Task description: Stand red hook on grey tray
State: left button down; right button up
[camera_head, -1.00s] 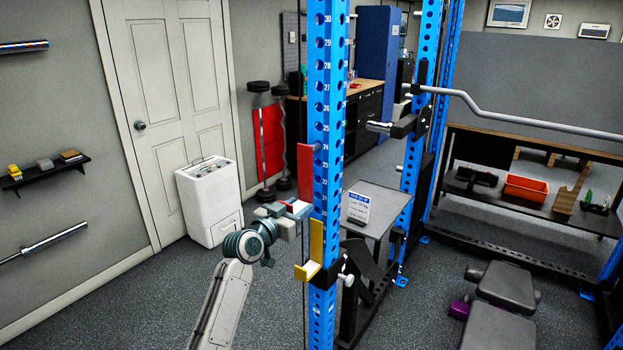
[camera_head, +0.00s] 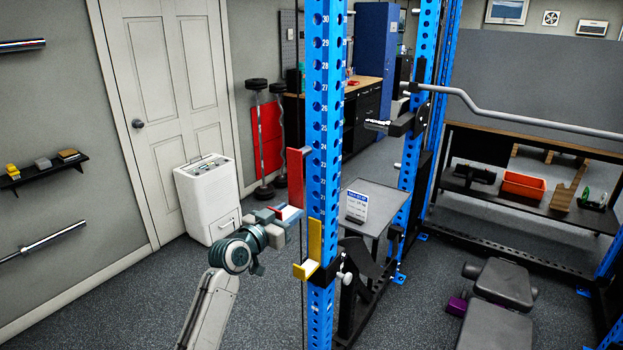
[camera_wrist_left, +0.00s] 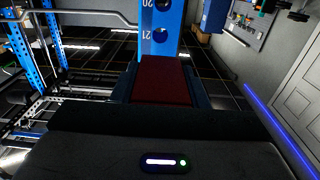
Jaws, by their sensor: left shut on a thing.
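The red hook (camera_head: 296,176) stands upright along the left side of the near blue rack post, at about the numbers 21 to 24. My left gripper (camera_head: 287,212) is shut on the hook's lower part. In the left wrist view the dark red face of the hook (camera_wrist_left: 162,82) fills the space between the fingers, with the blue post just beyond it. I cannot tell whether the hook still touches the post. The grey tray (camera_head: 391,199) is a flat top behind the post, bearing a small blue-and-white sign (camera_head: 357,206). My right gripper is not in view.
The near blue post (camera_head: 323,120) stands between my left arm and the tray. A yellow hook (camera_head: 312,250) sits on it just below the gripper. A white appliance (camera_head: 208,198) stands left, a bench (camera_head: 497,290) right. Floor between appliance and post is clear.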

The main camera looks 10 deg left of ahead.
pick_arm(q)
jog(key=s+d+f+n+y, duration=0.1)
jog(key=s+f+y, duration=0.1)
jog(key=s, duration=0.7)
jog(key=s+d+f+n+y, duration=0.1)
jog(key=s+f, duration=0.4)
jog(key=s, duration=0.5)
jog(key=s+d+f+n+t+y, duration=0.1)
jog(key=s+f+n+y, duration=0.1)
jog(key=s, duration=0.7)
jog(key=shift+s+d+f+y, duration=0.25)
jog(key=shift+f+y, duration=0.35)
jog(key=shift+f, duration=0.35)
jog(key=shift+d, duration=0.1)
jog(key=w+d+r+m+g+h, duration=0.3)
jog(key=w+d+m+g+h, duration=0.1)
jog(key=d+m+g+h, duration=0.3)
jog(key=w+d+r+m+g+h, duration=0.3)
jog(key=w+d+m+g+h, duration=0.1)
jog(key=d+m+g+h, duration=0.4)
jog(key=shift+w+m+g+h, duration=0.2)
jog(key=shift+m+g+h, duration=0.8)
jog(key=shift+h, duration=0.5)
